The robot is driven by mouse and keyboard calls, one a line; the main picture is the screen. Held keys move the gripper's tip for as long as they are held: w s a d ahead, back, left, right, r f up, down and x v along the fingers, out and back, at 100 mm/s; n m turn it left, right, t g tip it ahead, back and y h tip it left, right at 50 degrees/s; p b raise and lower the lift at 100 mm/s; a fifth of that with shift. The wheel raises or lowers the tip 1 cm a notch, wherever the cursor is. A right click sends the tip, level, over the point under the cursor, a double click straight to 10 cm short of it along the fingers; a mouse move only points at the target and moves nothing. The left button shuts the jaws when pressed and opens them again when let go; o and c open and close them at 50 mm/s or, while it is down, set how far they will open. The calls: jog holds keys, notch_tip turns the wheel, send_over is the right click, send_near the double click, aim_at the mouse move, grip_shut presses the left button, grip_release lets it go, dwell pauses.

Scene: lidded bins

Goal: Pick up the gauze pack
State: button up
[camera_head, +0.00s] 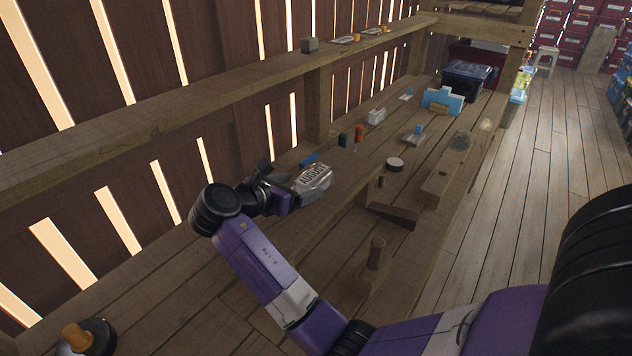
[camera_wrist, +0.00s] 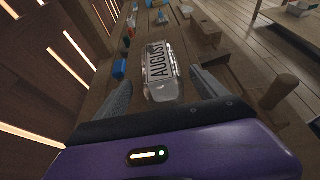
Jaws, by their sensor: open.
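A pale, shiny pack with dark lettering "AUGUST" (camera_wrist: 160,72), which I take to be the gauze pack, lies on the wooden bench. It also shows in the head view (camera_head: 314,179), just right of my gripper. My gripper (camera_wrist: 158,84) is open, with one finger on each side of the pack in the wrist view. Gaps show between the pack and both fingers there. In the head view my gripper (camera_head: 292,181) is close to the pack's left end. I cannot tell how far the fingertips are above the bench.
A blue item (camera_head: 309,159) lies just behind the pack. Green (camera_head: 342,140) and orange (camera_head: 359,132) items stand farther along. A round white-topped item (camera_head: 395,164) and a wooden peg (camera_head: 376,252) are to the right. A wooden shelf rail (camera_head: 200,92) runs above the bench.

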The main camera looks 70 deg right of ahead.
aim_at(313, 182)
jog(key=shift+p+x, duration=0.3)
jog(key=shift+x, duration=2.9)
jog(key=shift+s, duration=0.15)
jog(key=c, duration=1.5)
jog(key=shift+r, duration=0.1)
jog(key=shift+c, duration=0.2)
notch_tip(313, 182, up, 20)
